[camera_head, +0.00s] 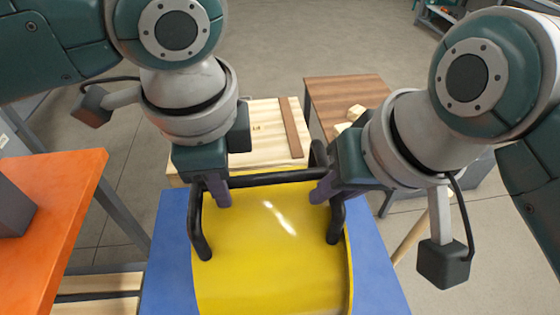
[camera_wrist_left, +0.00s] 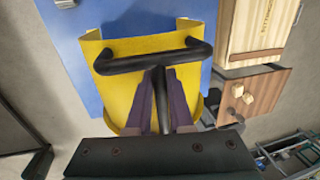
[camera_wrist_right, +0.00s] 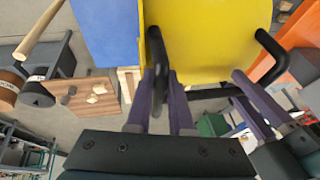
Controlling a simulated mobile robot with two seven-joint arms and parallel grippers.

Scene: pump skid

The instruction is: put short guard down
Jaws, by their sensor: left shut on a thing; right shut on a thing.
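The short guard (camera_head: 275,250) is a curved yellow sheet with black bar handles, and it is over a blue surface (camera_head: 165,250). My left gripper (camera_head: 222,195) is shut on the guard's left black handle. My right gripper (camera_head: 322,192) is shut on its right black handle. In the left wrist view the purple fingers close around a black bar of the guard (camera_wrist_left: 118,90). The right wrist view shows the fingers on the other bar beside the yellow sheet (camera_wrist_right: 205,45). Whether the guard touches the blue surface cannot be told.
A pale wooden crate (camera_head: 262,135) stands behind the guard. A brown wooden table (camera_head: 345,92) with small wooden blocks (camera_head: 356,112) is behind it to the right. An orange surface (camera_head: 60,205) lies at the left. Open floor shows at the far right.

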